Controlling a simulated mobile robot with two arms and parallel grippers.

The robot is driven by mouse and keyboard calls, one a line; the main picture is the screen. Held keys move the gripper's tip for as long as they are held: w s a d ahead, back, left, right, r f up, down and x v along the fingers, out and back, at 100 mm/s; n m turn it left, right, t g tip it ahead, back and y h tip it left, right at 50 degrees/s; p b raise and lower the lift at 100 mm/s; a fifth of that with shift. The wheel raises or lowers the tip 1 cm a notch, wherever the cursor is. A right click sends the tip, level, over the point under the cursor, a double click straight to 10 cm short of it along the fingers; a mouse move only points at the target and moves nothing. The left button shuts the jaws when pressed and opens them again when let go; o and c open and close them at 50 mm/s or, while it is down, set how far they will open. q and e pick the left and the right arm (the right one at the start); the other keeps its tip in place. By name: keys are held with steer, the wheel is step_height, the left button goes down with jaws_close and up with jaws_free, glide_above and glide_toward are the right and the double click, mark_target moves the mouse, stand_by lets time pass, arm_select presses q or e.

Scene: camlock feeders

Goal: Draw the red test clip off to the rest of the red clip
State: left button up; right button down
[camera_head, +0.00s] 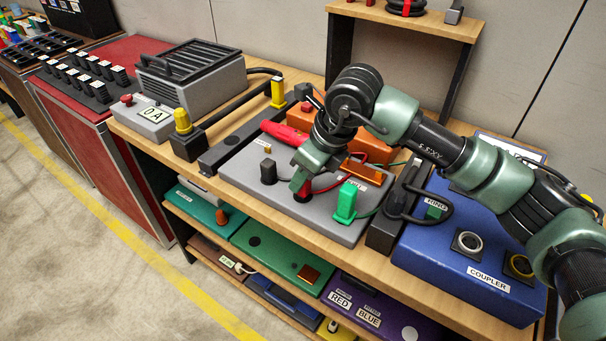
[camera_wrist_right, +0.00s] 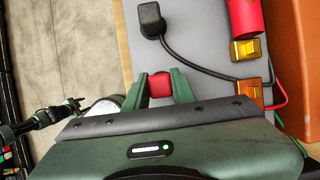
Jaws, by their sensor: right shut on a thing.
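The red test clip (camera_head: 303,194) is between the fingers of my right gripper (camera_head: 300,183), low over the grey panel (camera_head: 240,184). In the right wrist view both green fingers close on the red block (camera_wrist_right: 160,86). A red lead runs from it to the right. Whether the clip touches the panel is hidden by the fingers. I cannot tell which spot is the rest of the red clip. At the left of the right wrist view, what looks like my left gripper (camera_wrist_right: 74,104) is small, its jaws unclear.
A black clip (camera_head: 268,173) and a green clip (camera_head: 346,202) stand on either side of my gripper. A red cylinder (camera_head: 284,133) and an orange box (camera_head: 365,145) lie behind. A blue coupler box (camera_head: 420,256) is at the right, a grey ribbed unit (camera_head: 195,75) at the left.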

steer(key=shift+f+b, duration=0.35)
steer(key=shift+f, duration=0.1)
steer(key=c, duration=1.1)
jaws_free()
steer(key=a+v, duration=0.1)
steer(key=v, duration=1)
steer(key=shift+w+r+p, duration=0.2)
steer(key=shift+r+p, duration=0.1)
steer(key=shift+r, duration=0.2)
steer(key=shift+r, duration=0.1)
